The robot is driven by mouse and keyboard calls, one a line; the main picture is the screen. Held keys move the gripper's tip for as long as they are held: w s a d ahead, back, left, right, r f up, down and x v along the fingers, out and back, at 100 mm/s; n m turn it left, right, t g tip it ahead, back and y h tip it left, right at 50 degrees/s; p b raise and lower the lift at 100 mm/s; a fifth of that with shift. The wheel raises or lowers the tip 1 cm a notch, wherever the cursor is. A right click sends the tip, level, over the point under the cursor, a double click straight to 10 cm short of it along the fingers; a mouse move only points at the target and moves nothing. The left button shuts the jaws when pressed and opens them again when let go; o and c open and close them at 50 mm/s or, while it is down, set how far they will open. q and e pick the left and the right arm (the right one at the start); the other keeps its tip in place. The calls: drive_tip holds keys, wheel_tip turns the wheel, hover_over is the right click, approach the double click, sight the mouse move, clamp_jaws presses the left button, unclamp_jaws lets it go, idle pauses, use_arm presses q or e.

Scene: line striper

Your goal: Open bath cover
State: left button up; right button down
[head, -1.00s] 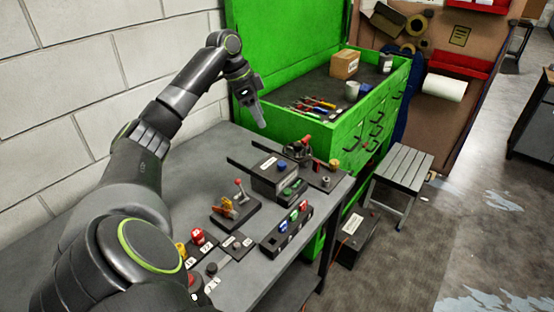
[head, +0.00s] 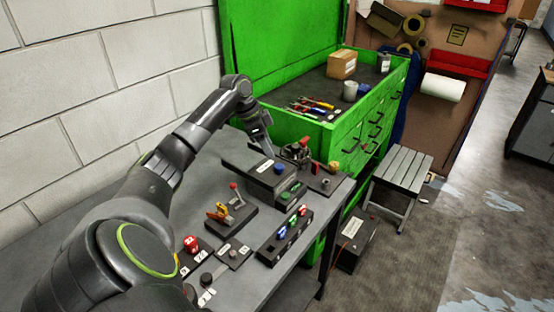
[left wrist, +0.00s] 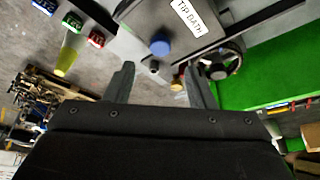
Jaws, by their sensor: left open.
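The bath is a dark box (head: 262,180) on the bench, with a white label and a blue knob (head: 281,168) on its cover. The cover lies flat and looks shut. In the left wrist view the label reads TIP BATH (left wrist: 190,15), and the blue knob (left wrist: 160,46) shows between and beyond my fingers. My left gripper (head: 268,151) is open and empty, above the far side of the box. Its two fingers (left wrist: 162,76) are apart, with nothing between them. My right gripper is not in view.
A round dark fixture with a red part (head: 298,150) stands just behind the box. The green tool chest (head: 335,125) rises behind the bench.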

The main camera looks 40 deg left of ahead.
sight(279, 166)
use_arm(q)
drive_tip(key=p+x, duration=0.1)
drive_tip(key=x, duration=0.7)
clamp_jaws()
